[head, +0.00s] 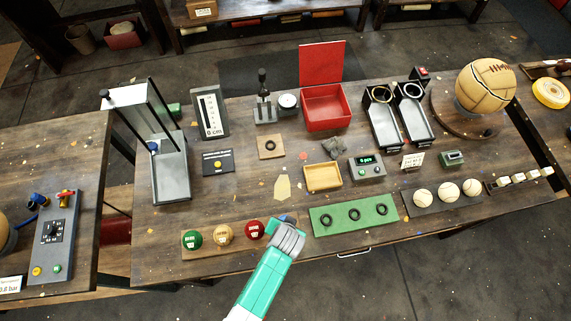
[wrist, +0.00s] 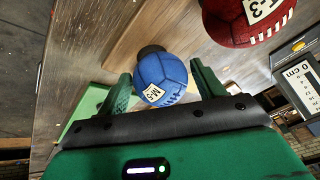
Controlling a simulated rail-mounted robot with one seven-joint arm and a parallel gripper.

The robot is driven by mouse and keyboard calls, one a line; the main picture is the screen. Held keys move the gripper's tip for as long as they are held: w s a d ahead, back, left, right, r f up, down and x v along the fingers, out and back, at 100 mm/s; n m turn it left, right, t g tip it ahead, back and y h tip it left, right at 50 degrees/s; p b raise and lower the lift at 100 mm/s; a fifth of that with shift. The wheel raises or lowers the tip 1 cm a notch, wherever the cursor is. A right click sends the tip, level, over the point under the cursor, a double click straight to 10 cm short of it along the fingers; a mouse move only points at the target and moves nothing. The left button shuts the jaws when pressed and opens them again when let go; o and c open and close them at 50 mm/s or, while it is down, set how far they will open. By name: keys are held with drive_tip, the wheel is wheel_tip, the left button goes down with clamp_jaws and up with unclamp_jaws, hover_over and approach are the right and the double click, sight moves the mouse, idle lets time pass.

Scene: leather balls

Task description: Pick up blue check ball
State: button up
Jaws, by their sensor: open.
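The blue check ball (wrist: 160,77) with a small white tag shows in the wrist view, above a small dark ring-shaped support. My gripper (wrist: 163,88) is open, its two green fingers on either side of the ball. I cannot tell whether either finger touches it. In the head view my gripper (head: 287,226) is at the front of the table, right of the red ball (head: 255,229), and it hides most or all of the blue ball. The red ball also shows at the upper right of the wrist view (wrist: 246,22).
The green ball (head: 192,239) and tan ball (head: 224,235) sit left of the red one on a wooden strip. A green tray (head: 332,224) with dark rings lies just right of my gripper. A yellow open box (head: 322,177) stands behind it.

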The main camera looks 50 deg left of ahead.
drive_tip(key=shift+w+a+f, duration=0.15)
drive_tip(key=shift+a+f, duration=0.05)
drive_tip(key=shift+f, duration=0.3)
drive_tip(key=c, duration=0.8)
drive_tip(key=shift+r, duration=0.1)
drive_tip(key=shift+r, duration=0.6)
wheel_tip(320, 180, up, 3)
drive_tip(key=shift+f, duration=0.2)
drive_tip(key=s+d, duration=0.7)
drive_tip(key=s+d+r, duration=0.1)
drive_tip(key=s+d, duration=0.3)
drive_tip(key=shift+s+d, duration=0.1)
drive_tip(key=shift+s, duration=0.15)
